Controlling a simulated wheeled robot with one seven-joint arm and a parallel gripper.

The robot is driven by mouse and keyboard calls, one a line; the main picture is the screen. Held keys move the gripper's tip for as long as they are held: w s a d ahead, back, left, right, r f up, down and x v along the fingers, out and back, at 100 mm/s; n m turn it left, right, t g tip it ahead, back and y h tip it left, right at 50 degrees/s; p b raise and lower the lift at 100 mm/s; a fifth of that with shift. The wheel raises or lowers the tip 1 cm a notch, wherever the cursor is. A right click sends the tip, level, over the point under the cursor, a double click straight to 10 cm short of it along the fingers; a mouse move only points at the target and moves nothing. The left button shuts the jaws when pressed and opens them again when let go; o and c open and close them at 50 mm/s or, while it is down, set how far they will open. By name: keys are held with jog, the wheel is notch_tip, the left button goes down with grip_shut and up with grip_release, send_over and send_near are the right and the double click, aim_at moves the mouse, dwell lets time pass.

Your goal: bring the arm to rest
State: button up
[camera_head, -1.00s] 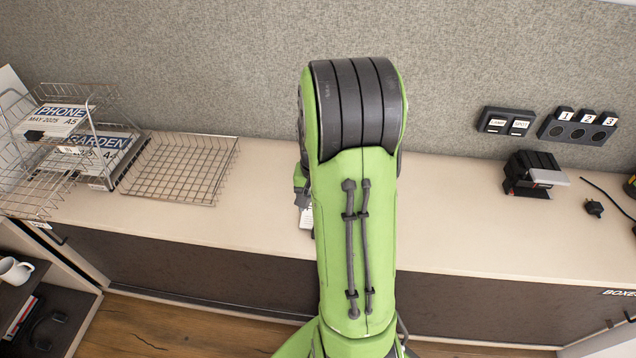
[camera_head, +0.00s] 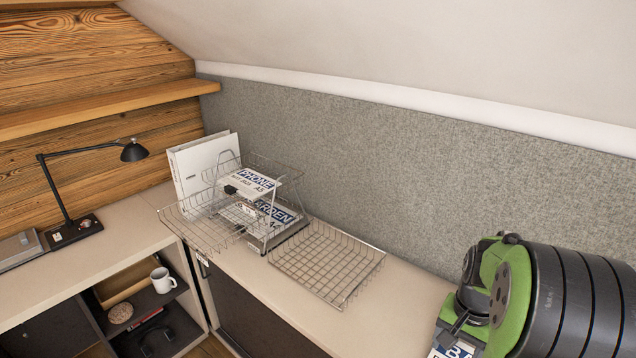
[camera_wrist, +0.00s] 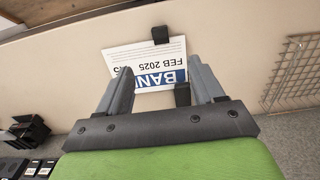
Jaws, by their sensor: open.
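My gripper (camera_wrist: 160,64) shows in the wrist view with its two grey fingers spread apart. A white booklet marked BANK, FEB 2025 (camera_wrist: 140,63), appears upside down beyond and between the fingers, over the pale counter. Two small black pieces are at its edges. I cannot tell whether the fingers touch it. In the head view my green and black arm fills the lower right, and part of a white and blue labelled sheet (camera_head: 455,349) shows beneath it.
A wire rack (camera_head: 195,228) holding PHONE and GARDEN booklets stands on the counter (camera_head: 250,284), beside an empty wire tray (camera_head: 345,262). A black desk lamp (camera_head: 66,190) is at left. A mug (camera_head: 162,280) sits on a shelf below. A black device (camera_wrist: 27,131) appears in the wrist view.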

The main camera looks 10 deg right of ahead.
jog(key=s+a+r+n+t+p, duration=0.2)
jog(key=a+r+n, duration=0.2)
jog(key=a+r, duration=0.6)
jog(key=s+a+r+n+t+p, duration=0.1)
jog(key=s+a+r+n+t, duration=0.2)
jog(key=s+a+r+n, duration=0.3)
jog(key=s+a, duration=0.3)
jog(key=shift+a+t+p, duration=0.3)
jog(key=shift+a, duration=0.05)
jog(key=shift+s+d, duration=0.1)
